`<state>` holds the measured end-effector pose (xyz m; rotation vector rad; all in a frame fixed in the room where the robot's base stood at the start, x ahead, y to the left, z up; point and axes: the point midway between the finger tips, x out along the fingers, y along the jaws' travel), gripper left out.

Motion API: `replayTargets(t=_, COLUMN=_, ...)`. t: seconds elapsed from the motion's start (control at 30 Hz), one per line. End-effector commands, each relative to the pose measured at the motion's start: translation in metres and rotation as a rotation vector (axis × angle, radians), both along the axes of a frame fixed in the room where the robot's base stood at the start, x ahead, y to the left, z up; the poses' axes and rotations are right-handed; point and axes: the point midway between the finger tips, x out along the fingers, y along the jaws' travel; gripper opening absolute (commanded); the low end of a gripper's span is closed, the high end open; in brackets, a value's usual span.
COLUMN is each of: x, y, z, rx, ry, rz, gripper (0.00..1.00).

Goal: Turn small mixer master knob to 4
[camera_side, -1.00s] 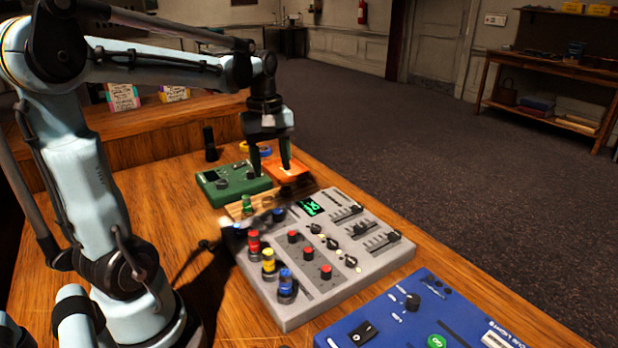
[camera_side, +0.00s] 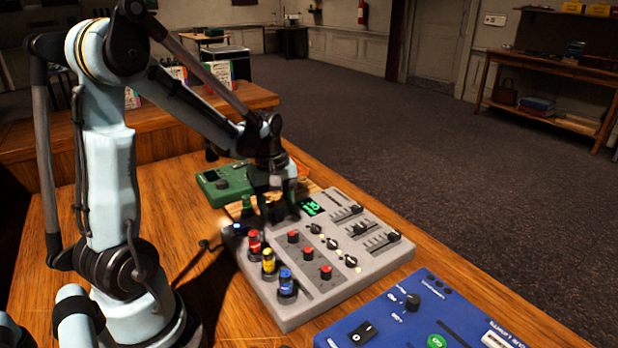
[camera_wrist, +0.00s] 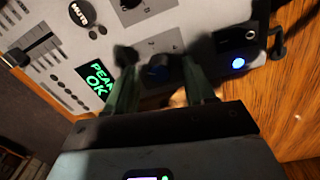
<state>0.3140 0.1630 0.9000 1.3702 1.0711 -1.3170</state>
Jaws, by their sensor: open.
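The grey mixer (camera_side: 340,276) lies on the desk with a lit green display (camera_side: 313,206). In the wrist view the display (camera_wrist: 98,80) reads "PEAK OK". A dark blue-black knob (camera_wrist: 156,74) sits beside the display, apparently the master knob. My gripper (camera_wrist: 158,58) is open, with one finger on each side of this knob. I cannot tell whether either finger touches it, and the pointer and scale numbers are too dark and blurred to read. In the side view my gripper (camera_side: 277,212) is down at the mixer's far left corner and mostly covers the knob.
Red, yellow and blue plugs (camera_side: 268,262) stand along the mixer's left edge. A green box (camera_side: 222,184) lies behind my gripper. A blue panel (camera_side: 430,315) lies in front. A small black block with a blue light (camera_wrist: 236,50) is close to the right finger.

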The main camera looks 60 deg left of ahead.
Motion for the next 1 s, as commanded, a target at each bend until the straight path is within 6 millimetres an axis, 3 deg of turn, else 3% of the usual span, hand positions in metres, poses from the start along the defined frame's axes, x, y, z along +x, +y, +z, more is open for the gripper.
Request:
replayTargets(t=0.37, x=0.0002, y=-0.0001, z=-0.0050, rx=0.000, ry=0.000, rz=0.000, gripper=0.54)
replayTargets(t=0.73, x=0.0002, y=-0.0001, z=-0.0047, rx=0.000, ry=0.000, rz=0.000, gripper=0.01)
replayTargets(t=1.0, x=0.0002, y=0.0000, z=-0.0046, rx=0.000, ry=0.000, rz=-0.023, gripper=0.00)
